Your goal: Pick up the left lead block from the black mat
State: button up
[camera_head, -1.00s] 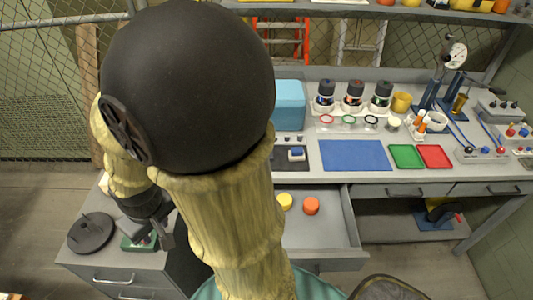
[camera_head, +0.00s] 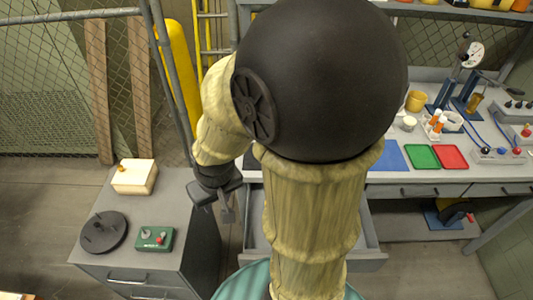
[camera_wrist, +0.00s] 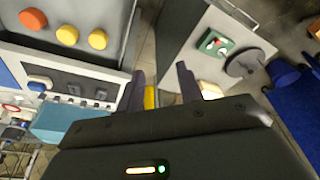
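The black mat (camera_wrist: 92,78) shows in the wrist view on the bench beyond the open drawer. I cannot tell which of these is the left lead block. In the head view my arm hides the mat and blocks. My gripper (camera_head: 215,197) hangs left of the bench near the grey cabinet. Its fingers are apart and empty in the wrist view (camera_wrist: 161,88).
An open drawer (camera_head: 371,240) juts out in front of the bench; orange and yellow discs (camera_wrist: 67,36) lie in it. A light blue box (camera_wrist: 68,122) stands behind the mat. The grey cabinet (camera_head: 185,205) carries a dark disc (camera_head: 103,231), a green box (camera_head: 154,239) and a cream box (camera_head: 135,177).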

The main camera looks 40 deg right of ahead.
jog(key=o, duration=0.3)
jog(key=shift+o, duration=0.8)
jog(key=shift+w+d, duration=0.15)
jog(key=shift+w, duration=0.05)
jog(key=w+d+m+h+b, duration=0.1)
jog(key=w+d+m+b, duration=0.1)
jog(key=w+d+m, duration=0.2)
jog(key=w+d+m+h+b, duration=0.2)
jog(key=w+d+m, duration=0.3)
jog(key=w+d, duration=0.6)
jog(key=d, duration=0.6)
jog(key=shift+t+b, duration=0.3)
jog(key=x, duration=1.2)
jog(key=shift+d+f+b, duration=0.15)
jog(key=shift+d+b, duration=0.05)
jog(key=shift+b, duration=0.15)
jog(key=shift+s, duration=0.1)
